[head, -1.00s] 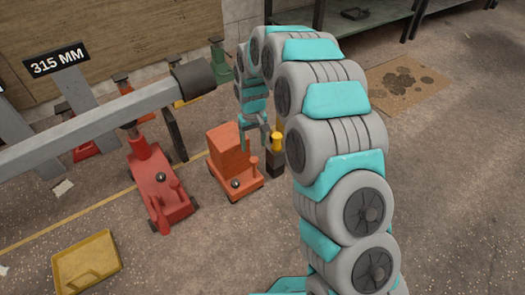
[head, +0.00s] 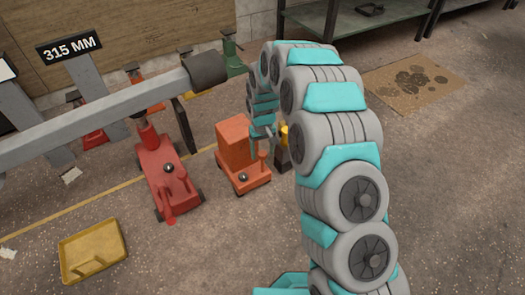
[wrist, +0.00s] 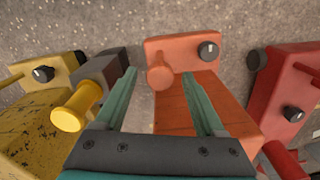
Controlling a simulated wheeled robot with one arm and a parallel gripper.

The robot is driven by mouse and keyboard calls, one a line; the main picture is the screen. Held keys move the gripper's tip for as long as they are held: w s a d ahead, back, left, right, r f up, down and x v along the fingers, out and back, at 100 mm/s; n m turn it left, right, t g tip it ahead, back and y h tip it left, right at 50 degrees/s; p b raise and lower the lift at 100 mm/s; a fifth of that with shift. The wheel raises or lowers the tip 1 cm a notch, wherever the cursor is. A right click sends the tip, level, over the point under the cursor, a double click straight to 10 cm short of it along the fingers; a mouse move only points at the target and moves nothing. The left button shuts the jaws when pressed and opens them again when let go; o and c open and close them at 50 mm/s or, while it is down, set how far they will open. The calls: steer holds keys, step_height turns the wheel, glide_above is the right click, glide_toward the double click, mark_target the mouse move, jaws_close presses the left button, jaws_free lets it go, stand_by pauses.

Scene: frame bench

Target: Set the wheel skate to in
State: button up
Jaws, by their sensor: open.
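An orange wheeled unit (head: 233,139), which seems to be the wheel skate, stands on the floor left of my gripper in the head view. It has an upright orange lever (head: 262,158) and a dark round knob (head: 242,177). In the wrist view its low front block holds a dark dial (wrist: 208,51) and the round-topped lever (wrist: 160,76). My gripper (wrist: 160,78) is open. Its teal fingers appear on either side of the lever in the picture; no contact shows, and its depth between them is unclear. In the head view my arm partly hides the gripper.
A dark block with a yellow handle (wrist: 78,112) stands close left of the gripper in the wrist view. A red jack (head: 164,180) stands beside the orange unit. A yellow tray (head: 91,250) lies front left. A grey beam (head: 110,112) crosses the left side.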

jaws_close()
stand_by(0.4)
stand_by(0.9)
